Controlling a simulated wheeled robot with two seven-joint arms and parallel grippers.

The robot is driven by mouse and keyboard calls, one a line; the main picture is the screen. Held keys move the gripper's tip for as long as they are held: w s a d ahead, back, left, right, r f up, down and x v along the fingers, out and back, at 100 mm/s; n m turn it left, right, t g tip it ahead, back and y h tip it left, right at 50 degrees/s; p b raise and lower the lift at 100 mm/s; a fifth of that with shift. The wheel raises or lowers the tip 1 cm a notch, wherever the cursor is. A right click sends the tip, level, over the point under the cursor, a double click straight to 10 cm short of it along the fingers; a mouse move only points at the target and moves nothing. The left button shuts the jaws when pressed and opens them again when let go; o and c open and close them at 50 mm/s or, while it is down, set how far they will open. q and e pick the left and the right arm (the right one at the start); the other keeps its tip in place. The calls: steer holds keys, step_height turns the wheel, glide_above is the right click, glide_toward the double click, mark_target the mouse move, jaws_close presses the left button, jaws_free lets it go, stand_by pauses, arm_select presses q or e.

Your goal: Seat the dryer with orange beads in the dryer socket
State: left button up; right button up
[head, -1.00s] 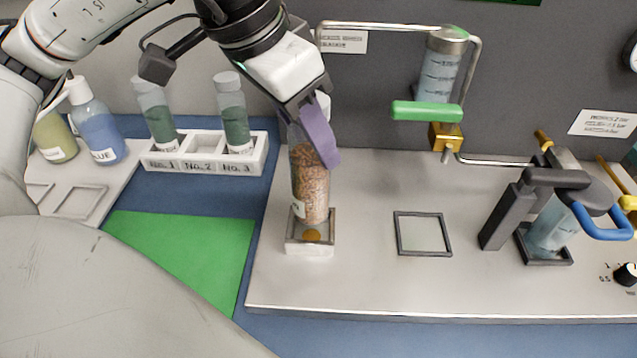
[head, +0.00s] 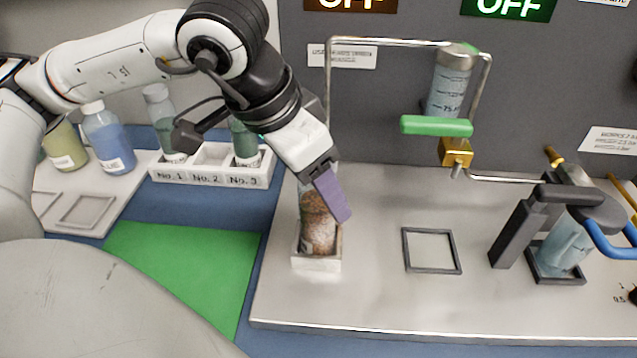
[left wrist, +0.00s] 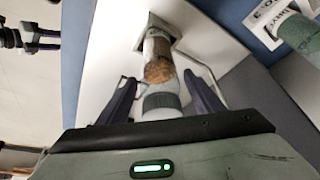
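The dryer with orange beads (head: 318,225) is a clear cylinder that stands nearly upright with its lower end inside the small white dryer socket (head: 316,263). The socket's front wall hides its base. My left gripper (head: 332,195) comes from above with purple fingers around the dryer's upper part. In the left wrist view, the fingers of the left gripper (left wrist: 163,92) are spread, with a gap on each side of the dryer (left wrist: 159,68) and its grey cap.
A rack (head: 212,168) with green-filled bottles stands behind left, near squeeze bottles. A green mat (head: 185,270) lies left of the metal plate. An empty square frame (head: 431,250) is right of the socket.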

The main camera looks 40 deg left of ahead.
arm_select(q)
steer(key=p+v, duration=0.1)
steer(key=v, duration=1.1)
steer(key=shift+r+p, duration=0.25)
steer(key=shift+p, duration=0.05)
